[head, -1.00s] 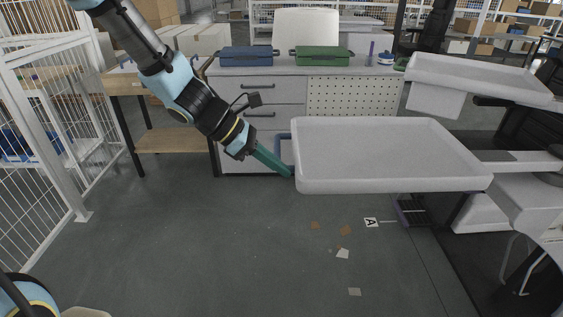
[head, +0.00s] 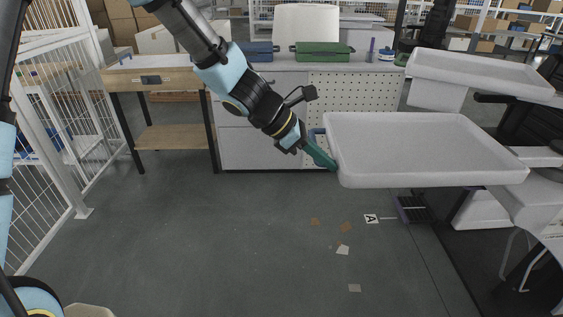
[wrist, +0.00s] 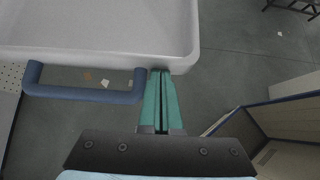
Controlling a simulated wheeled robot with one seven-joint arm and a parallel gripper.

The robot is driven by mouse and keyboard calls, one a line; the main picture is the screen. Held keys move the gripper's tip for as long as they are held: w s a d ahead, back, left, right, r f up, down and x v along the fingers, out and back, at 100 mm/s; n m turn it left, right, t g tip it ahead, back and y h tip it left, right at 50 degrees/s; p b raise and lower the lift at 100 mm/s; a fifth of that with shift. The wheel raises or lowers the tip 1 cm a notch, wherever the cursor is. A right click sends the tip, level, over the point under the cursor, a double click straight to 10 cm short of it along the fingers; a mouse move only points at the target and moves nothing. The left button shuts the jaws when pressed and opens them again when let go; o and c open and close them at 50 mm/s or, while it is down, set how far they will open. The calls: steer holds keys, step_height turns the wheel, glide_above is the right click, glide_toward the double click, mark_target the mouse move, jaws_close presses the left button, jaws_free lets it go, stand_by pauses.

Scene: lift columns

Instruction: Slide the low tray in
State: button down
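The low tray (head: 425,150) is a wide, pale grey tray with a raised rim, in the middle right of the head view. A blue handle (wrist: 85,93) is on its near-left side and shows in the wrist view. My gripper (head: 333,166) is at the tray's left edge, next to the handle. In the wrist view my gripper's green fingers (wrist: 161,72) are together with nothing between them. Their tips meet the tray's outer wall beside the handle's end, not around the handle. The exact contact is hard to see.
A higher grey tray (head: 480,72) stands above and behind the low one. A workbench (head: 262,140) with blue and green cases is at the back. A wooden table (head: 165,82) and white fence (head: 60,150) are at left.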

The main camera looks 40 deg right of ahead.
mark_target(368, 170)
steer(key=s+d, duration=0.1)
steer(key=d, duration=0.1)
steer(key=s+d, duration=0.2)
steer(key=shift+s+d, duration=0.2)
steer(key=shift+s, duration=0.1)
steer(key=shift+s+d+r, duration=0.1)
steer(key=shift+s+d, duration=0.1)
steer(key=shift+s, duration=0.1)
